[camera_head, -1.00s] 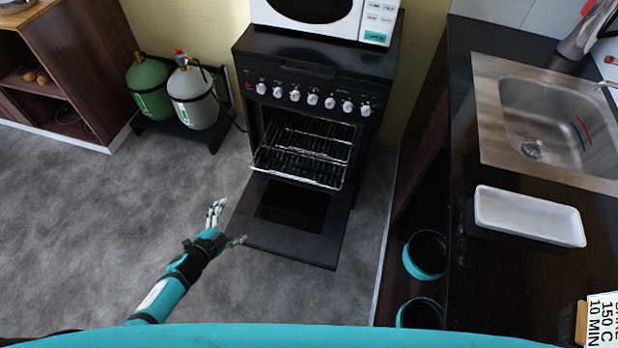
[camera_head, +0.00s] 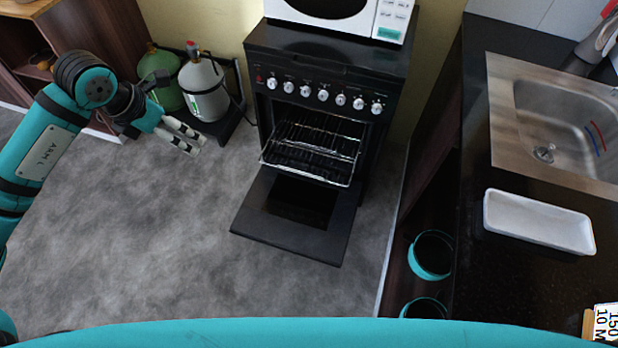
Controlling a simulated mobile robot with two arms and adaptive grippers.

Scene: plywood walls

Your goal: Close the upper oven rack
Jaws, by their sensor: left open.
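The black oven (camera_head: 318,75) stands at the back centre with its door (camera_head: 268,232) folded down and open. A silver wire rack (camera_head: 305,176) sticks out of the oven cavity above the door. More wires show behind and above its front edge; I cannot tell clearly where one rack ends and another begins. My left gripper (camera_head: 196,143) is open and empty. It is left of the oven, in front of the gas cylinders in the picture, apart from the rack. My right gripper is not in view.
A green cylinder (camera_head: 160,75) and a grey cylinder (camera_head: 204,92) stand left of the oven. A white microwave (camera_head: 388,18) sits on top. A counter with a sink (camera_head: 555,120) and a white tray (camera_head: 538,221) is at the right. The grey floor ahead is clear.

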